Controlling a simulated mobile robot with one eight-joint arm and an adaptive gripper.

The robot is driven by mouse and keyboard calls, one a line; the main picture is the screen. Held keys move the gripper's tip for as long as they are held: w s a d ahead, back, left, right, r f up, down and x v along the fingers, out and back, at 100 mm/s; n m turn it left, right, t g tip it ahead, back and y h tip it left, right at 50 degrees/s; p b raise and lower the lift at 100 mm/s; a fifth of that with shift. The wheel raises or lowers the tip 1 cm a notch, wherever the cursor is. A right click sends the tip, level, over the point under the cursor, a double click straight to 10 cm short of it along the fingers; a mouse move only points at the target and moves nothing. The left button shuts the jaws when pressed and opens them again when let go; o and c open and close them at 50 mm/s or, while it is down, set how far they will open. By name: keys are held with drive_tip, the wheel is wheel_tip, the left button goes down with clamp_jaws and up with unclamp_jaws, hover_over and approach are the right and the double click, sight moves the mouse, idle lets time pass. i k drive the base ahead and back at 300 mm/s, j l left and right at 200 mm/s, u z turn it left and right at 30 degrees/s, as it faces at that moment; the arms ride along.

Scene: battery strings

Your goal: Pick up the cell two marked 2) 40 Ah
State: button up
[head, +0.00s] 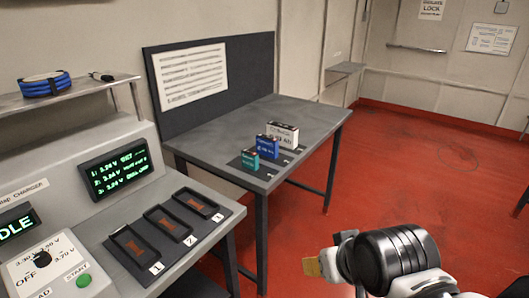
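Three cells stand upright in a row on the grey table (225,135). The nearest is a small teal cell (251,159). Behind it is a larger blue cell (267,147) with white lettering, in the middle of the row. The farthest is a white cell (284,134) with dark print. The markings are too small to read surely, so I cannot tell which cell is marked 2) 40 Ah. My gripper (314,266) is at the lower right, in front of the table and well apart from the cells. Only a tan tip shows, so its opening is hidden.
A charger (70,200) with green displays stands at the left. Its three empty bays, numbered 1 to 3, include bay one (136,247). A shelf (90,88) above holds a blue cable coil (45,84). The red floor (400,160) right of the table is clear.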

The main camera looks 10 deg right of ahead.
sight(267, 145)
drive_tip(key=i+l+u, duration=0.1)
drive_tip(key=i+l, duration=0.25)
drive_tip(key=i+l+u, duration=0.1)
drive_tip(key=i+l, duration=0.2)
drive_tip(key=l, duration=0.15)
drive_tip(key=i+l, duration=0.35)
drive_tip(key=i+l+u, duration=0.15)
drive_tip(key=i+l, duration=0.15)
drive_tip(key=l, duration=0.2)
